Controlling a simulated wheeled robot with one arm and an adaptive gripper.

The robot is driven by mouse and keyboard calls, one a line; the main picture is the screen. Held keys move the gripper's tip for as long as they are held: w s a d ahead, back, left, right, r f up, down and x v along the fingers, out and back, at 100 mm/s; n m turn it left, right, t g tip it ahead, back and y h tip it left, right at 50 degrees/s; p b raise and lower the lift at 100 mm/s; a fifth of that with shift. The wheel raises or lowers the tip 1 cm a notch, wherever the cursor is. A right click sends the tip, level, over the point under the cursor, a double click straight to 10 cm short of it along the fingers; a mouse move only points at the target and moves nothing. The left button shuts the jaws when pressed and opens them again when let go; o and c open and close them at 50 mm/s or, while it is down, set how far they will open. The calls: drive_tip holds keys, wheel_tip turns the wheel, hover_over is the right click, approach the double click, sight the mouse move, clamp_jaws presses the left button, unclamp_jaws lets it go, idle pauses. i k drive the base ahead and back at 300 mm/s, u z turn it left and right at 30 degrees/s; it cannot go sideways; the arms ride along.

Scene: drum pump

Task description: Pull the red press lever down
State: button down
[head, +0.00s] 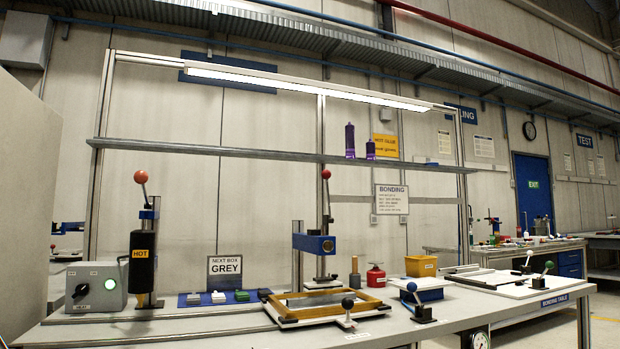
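A blue bench press (314,243) stands mid-bench, on silver posts. Its lever (328,200) points nearly straight up and ends in a red ball knob (326,174). A ram hangs below the press head, just behind a wooden frame. A second upright lever with an orange-red ball knob (141,177) stands at the left, on a black cylinder unit (143,262) labelled HOT. My gripper is not in view.
A wooden-framed board (325,303) with a black-knobbed clamp (347,312) lies in front of the press. A red container (376,276) and yellow bin (421,266) stand right of it. A shelf (230,151) crosses behind.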

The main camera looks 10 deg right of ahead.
sight(327, 173)
drive_tip(key=u, duration=0.5)
drive_tip(key=k, duration=0.6)
drive_tip(key=u, duration=0.15)
drive_tip(key=i, duration=0.35)
drive_tip(key=z, duration=0.85)
drive_tip(key=i, duration=1.2)
drive_tip(key=u, duration=0.85)
drive_tip(key=i, duration=0.25)
drive_tip(key=u, duration=0.35)
